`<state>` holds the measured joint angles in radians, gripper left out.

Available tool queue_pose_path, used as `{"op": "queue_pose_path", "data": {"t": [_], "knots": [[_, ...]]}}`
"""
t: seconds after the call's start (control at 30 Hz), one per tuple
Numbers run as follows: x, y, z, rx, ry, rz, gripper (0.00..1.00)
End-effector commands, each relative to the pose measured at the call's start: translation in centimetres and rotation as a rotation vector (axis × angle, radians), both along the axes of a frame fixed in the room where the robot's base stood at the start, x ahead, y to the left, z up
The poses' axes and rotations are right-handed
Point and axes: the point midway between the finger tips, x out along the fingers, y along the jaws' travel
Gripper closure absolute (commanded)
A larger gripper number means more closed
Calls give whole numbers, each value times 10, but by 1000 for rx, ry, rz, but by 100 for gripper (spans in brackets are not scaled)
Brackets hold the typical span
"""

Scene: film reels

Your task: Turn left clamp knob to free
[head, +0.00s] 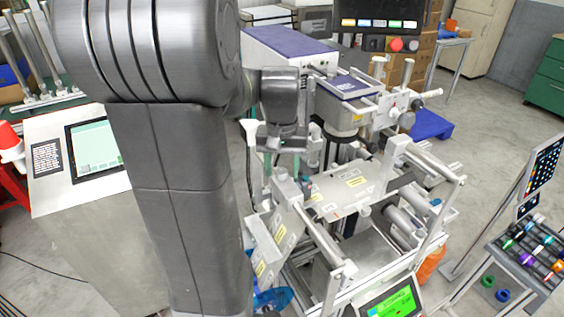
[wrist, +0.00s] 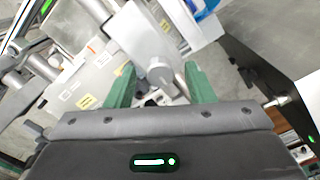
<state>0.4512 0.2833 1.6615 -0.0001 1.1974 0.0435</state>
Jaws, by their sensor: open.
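The left clamp is a light grey block (head: 287,191) on the machine, below my gripper in the head view. In the wrist view its pale grey knob (wrist: 160,73) has a rounded end and sits between my two green fingers. My gripper (head: 284,160) is open above the clamp, its fingers pointing down. In the wrist view the gripper (wrist: 159,80) has a finger on each side of the knob, with a visible gap on both sides. I cannot tell the knob's turn position. In the head view the knob is not clearly visible under the gripper.
Labelled metal plates (head: 345,192) and rails surround the clamp closely. A printer-like head with a dark blue top (head: 350,86) stands just behind right. A green-lit screen (head: 395,303) is at the front. A rack of coloured reels (head: 540,250) stands at far right, with open floor between.

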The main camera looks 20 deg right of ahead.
Motion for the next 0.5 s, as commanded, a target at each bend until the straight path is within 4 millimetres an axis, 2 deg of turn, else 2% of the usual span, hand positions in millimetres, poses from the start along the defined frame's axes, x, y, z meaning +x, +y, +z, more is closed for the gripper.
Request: {"op": "queue_pose_path", "data": {"t": [0.17, 0.5], "knots": [[1, 0, 16, -2, -4, 0, 51], [1, 0, 91, -3, -5, 0, 51]]}}
